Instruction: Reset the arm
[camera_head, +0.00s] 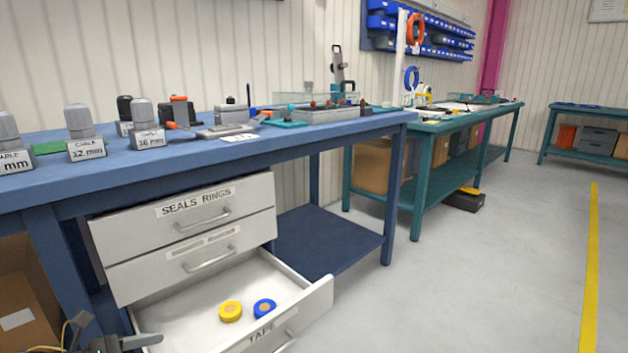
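Part of my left gripper (126,343) shows at the bottom left corner, cut off by the picture's edge. A grey finger-like part points right, beside the left side of the open bottom drawer (282,325). The picture does not show whether the gripper is open or shut, or whether it touches the drawer. My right gripper is out of view. The drawer, labelled TAPE, is pulled out under the blue workbench (190,157). A yellow tape roll (230,312) and a blue tape roll (265,309) lie in it.
Two closed drawers (190,222) sit above the open one. Grey cable blocks (86,134) and tools stand on the blue bench. A cardboard box (28,300) is at the lower left. A green bench (435,128) stands farther right. The grey floor (480,270) at right is clear.

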